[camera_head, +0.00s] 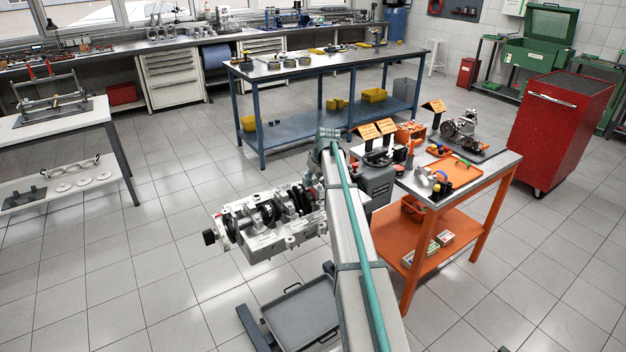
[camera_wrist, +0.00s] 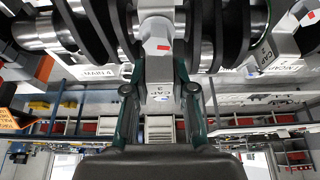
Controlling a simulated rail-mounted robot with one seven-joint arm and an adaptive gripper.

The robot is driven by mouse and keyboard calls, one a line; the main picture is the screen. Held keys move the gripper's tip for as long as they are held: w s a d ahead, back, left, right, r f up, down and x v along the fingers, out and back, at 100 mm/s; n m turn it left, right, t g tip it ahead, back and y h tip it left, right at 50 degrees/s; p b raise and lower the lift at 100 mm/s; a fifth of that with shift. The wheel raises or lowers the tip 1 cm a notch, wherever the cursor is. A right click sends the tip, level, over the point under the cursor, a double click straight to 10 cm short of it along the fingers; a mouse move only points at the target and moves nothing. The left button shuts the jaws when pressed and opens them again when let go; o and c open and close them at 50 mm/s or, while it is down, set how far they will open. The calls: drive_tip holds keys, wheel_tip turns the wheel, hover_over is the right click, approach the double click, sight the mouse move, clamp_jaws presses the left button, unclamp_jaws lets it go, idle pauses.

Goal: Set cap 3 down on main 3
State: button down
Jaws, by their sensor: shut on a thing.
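In the wrist view, my gripper (camera_wrist: 158,92) is shut on a grey cap (camera_wrist: 160,72), with one finger on each side of it. Its label is small and reads like CAP 3. The cap is in line with the crankshaft (camera_wrist: 215,30), between dark crank webs. Whether it touches the seat of main 3 cannot be told, as that seat is hidden. In the head view, the engine block (camera_head: 285,236) lies with its crankshaft facing up. My arm covers the block's right end, and my gripper cannot be made out there.
A fitted cap marked CAP 2 (camera_wrist: 264,54) stands to the right in the wrist view; a MAIN 4 label (camera_wrist: 97,72) is on the left. The orange cart (camera_head: 455,190) with parts and signs stands close right of the block. A grey tray (camera_head: 297,312) is below it.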

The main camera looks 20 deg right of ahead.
drive_tip(key=shift+f+b, duration=0.5)
drive_tip(key=shift+f, duration=0.65)
idle(0.6)
drive_tip(key=c, duration=1.2)
unclamp_jaws()
drive_tip(key=shift+r, duration=0.25)
drive_tip(key=shift+r+p, duration=0.45)
drive_tip(key=shift+r, duration=0.25)
drive_tip(key=shift+r, duration=0.55)
drive_tip(key=o, duration=0.5)
drive_tip(key=shift+o, duration=0.2)
